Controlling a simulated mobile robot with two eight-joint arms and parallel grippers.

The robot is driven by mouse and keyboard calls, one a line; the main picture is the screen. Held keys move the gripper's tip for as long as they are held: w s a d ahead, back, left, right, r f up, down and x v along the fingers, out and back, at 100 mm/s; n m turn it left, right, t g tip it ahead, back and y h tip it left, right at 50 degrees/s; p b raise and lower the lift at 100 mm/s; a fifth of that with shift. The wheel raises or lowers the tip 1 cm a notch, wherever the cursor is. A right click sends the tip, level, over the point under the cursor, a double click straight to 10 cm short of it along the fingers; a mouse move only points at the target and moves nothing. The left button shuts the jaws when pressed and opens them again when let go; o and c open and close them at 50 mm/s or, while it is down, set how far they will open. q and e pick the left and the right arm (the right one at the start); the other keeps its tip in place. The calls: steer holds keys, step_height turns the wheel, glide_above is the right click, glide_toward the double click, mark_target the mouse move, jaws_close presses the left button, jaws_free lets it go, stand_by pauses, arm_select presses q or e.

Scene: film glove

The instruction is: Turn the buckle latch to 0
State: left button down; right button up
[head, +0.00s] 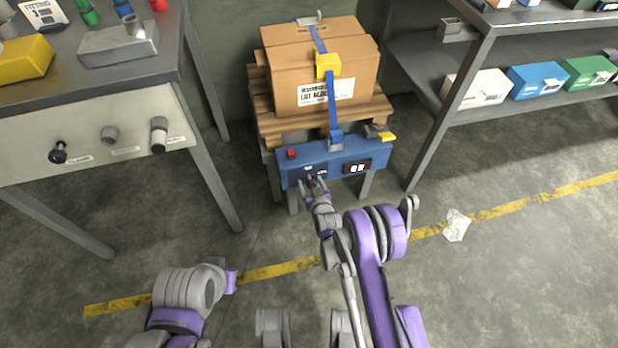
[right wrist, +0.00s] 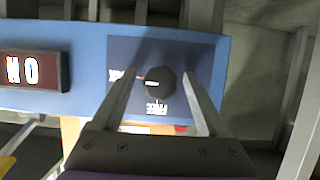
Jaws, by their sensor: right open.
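The dark round knob of the latch (right wrist: 160,82) sits on a dark plate on the blue panel (head: 300,158), with a red and white pointer mark facing left in the right wrist view. Small white labels lie to the left of it and below it, too blurred to read. My right gripper (head: 314,184) is open, its fingers (right wrist: 159,78) on either side of the knob in the right wrist view; I cannot tell whether they touch it. In the head view the gripper mostly hides the knob. My left arm shows at lower left; its gripper is not visible.
A lit display (head: 357,167) and a red button (head: 291,154) are on the panel. A strapped cardboard box (head: 290,80) stands on a wooden pallet (head: 270,127) behind. A workbench (head: 100,140) is left, a shelf (head: 465,80) right. Crumpled plastic (head: 456,225) lies on the floor.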

steer(key=shift+s, duration=0.1)
steer(key=shift+c, duration=0.7)
jaws_close()
steer(key=shift+r, duration=0.1)
